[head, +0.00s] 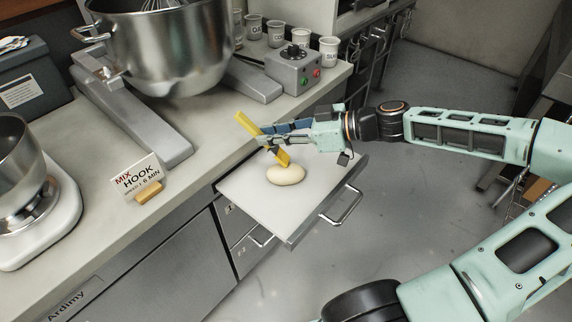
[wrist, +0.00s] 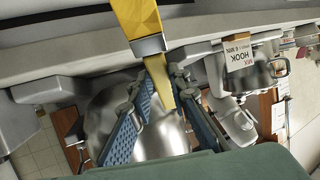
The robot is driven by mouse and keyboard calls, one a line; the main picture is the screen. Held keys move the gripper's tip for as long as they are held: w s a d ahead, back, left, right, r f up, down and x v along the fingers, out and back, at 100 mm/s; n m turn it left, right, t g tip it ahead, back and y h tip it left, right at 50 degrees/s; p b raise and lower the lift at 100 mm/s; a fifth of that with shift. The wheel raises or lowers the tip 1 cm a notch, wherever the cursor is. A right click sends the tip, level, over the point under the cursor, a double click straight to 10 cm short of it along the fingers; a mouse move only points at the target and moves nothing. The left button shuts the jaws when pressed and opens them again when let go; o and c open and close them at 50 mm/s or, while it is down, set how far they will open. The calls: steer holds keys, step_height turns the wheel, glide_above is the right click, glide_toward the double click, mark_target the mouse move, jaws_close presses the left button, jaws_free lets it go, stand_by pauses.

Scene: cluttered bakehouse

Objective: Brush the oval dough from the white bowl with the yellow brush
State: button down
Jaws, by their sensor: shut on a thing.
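The yellow brush (head: 246,123) is held at a slant in my gripper (head: 272,133), its lower end pointing down at the dough. The oval dough (head: 286,175) is pale and smooth and lies on the white surface of a pulled-out drawer (head: 245,187). The brush's lower end is at the dough's upper edge; I cannot tell whether they touch. In the wrist view the yellow brush (wrist: 137,17) passes between the two blue finger pads, and the dough is not seen. No white bowl can be made out for certain.
A large steel mixing bowl (head: 170,45) stands at the back of the counter, near a grey control box (head: 294,69) and several white cups. A "Mix Hook" sign (head: 138,178) stands near the counter edge. The drawer's handle (head: 343,206) sticks out over open floor.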

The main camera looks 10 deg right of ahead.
steer(key=shift+s+a, duration=0.4)
steer(key=shift+s, duration=0.4)
steer(key=shift+w, duration=0.1)
steer(key=shift+w+d, duration=0.45)
steer(key=shift+w, duration=0.35)
steer(key=shift+s+a, duration=0.25)
steer(key=shift+s, duration=0.2)
steer(key=shift+s+a, duration=0.2)
steer(key=shift+s, duration=0.25)
step_height(320, 180, up, 6)
steer(key=p, duration=0.5)
